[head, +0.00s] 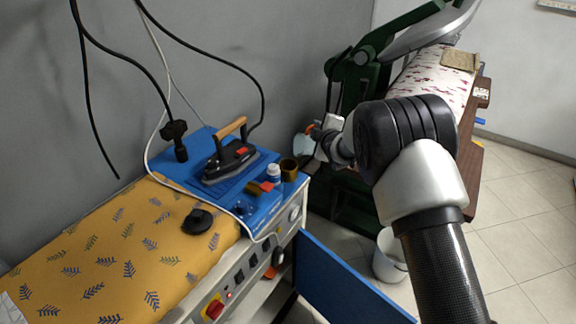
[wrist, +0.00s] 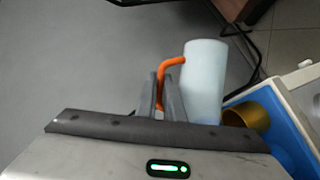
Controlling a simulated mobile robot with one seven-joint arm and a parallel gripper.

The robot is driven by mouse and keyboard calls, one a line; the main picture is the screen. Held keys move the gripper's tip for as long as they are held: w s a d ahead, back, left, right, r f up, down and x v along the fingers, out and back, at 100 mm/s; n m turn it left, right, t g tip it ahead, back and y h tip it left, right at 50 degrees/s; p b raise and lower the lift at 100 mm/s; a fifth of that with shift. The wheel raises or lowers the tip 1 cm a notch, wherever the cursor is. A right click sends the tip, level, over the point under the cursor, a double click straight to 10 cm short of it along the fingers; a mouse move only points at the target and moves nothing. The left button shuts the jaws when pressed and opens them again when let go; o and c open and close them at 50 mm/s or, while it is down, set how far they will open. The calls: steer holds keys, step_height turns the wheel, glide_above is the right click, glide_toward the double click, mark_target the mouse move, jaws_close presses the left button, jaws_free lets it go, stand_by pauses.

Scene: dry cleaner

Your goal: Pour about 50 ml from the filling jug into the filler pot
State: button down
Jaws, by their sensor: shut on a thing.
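The filling jug is pale blue-white with an orange handle. It shows in the wrist view (wrist: 203,82) and, small and partly hidden, in the head view (head: 302,146). My gripper (wrist: 169,92) is shut on the orange handle; in the head view its fingers (head: 315,131) are small and partly hidden by my arm. The jug is held off the board, just beyond the pot. I cannot see the liquid.
The blue board (head: 226,204) holds an iron (head: 228,160), a small white bottle (head: 273,172) and a few small items. Black cables hang by the wall. A green press (head: 352,80) stands behind my arm. A white bucket (head: 389,256) is on the floor.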

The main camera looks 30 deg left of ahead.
mark_target(310, 127)
steer(key=shift+s+a+r, duration=0.15)
steer(key=shift+s+r, duration=0.05)
steer(key=shift+r, duration=0.05)
steer(key=shift+s+a+n+b, duration=0.25)
steer(key=shift+n+b, duration=0.15)
steer(key=shift+b, duration=0.3)
steer(key=shift+r, duration=0.1)
steer(key=shift+s+a+r+n+t+b, duration=0.2)
steer(key=shift+s+a+n+t+b, duration=0.25)
steer(key=shift+b, duration=0.8)
steer(key=shift+s+r+t+b, duration=0.25)
steer(key=shift+s+r+b, duration=0.1)
steer(key=shift+b, duration=1)
